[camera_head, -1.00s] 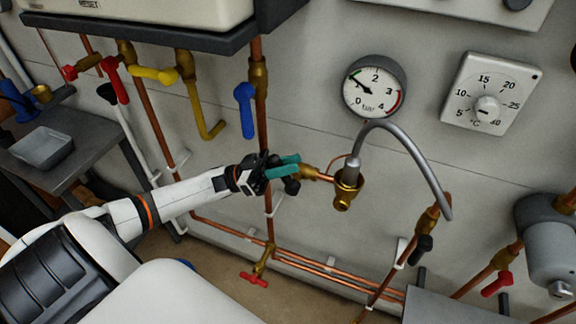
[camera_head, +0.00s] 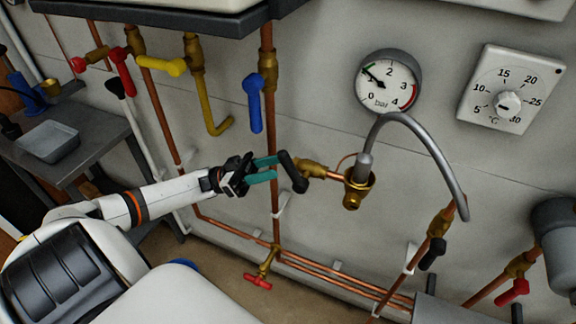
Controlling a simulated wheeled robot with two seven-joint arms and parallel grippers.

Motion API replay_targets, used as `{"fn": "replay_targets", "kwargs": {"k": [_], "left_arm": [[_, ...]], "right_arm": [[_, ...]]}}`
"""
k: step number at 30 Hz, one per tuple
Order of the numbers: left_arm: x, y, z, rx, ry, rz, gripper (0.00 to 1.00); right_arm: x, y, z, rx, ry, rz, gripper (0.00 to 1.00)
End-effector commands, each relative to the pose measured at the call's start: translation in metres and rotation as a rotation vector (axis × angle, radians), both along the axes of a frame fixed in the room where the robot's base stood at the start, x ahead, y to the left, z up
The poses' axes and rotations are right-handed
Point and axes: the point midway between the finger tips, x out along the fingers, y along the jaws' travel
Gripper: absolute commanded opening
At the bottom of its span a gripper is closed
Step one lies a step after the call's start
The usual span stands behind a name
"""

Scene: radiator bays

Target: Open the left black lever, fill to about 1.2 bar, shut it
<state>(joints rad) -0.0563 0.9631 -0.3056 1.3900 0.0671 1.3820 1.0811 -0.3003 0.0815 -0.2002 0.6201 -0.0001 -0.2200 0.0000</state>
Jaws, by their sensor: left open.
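The left black lever (camera_head: 293,172) sits on a brass valve (camera_head: 313,168) at the left end of a short copper pipe. It lies across that pipe's line. My left gripper (camera_head: 275,169) is open, with its teal fingers just left of the lever and nothing between them. I cannot tell whether a fingertip touches the lever. The round pressure gauge (camera_head: 389,82) is above right, its needle pointing up-left, a little past 1 bar. A grey hose (camera_head: 427,150) arches from the brass fitting to the lower right valve, which has the right black lever (camera_head: 432,254). My right gripper is not in view.
A blue lever (camera_head: 254,103) hangs on the vertical copper pipe above my gripper. Yellow (camera_head: 162,66) and red (camera_head: 122,72) levers are further left. A red tap (camera_head: 257,282) is low down. A thermostat dial (camera_head: 501,90) is at right. A tray (camera_head: 48,141) stands on the left bench.

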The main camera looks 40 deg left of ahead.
Motion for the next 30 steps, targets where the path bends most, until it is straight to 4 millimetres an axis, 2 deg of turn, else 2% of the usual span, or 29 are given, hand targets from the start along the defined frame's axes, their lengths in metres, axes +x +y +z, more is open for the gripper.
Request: {"fn": "replay_targets", "kwargs": {"k": [1, 9, 30], "left_arm": [[-0.004, 0.009, -0.011, 0.002, 0.003, 0.001, 0.42], [-0.019, 0.038, -0.024, 0.001, 0.001, 0.001, 0.42], [-0.020, 0.041, -0.024, -0.001, 0.000, 0.000, 0.42]], "right_arm": [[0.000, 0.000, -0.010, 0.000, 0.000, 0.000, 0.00], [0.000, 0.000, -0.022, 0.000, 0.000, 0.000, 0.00], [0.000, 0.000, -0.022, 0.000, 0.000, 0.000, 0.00]]}}
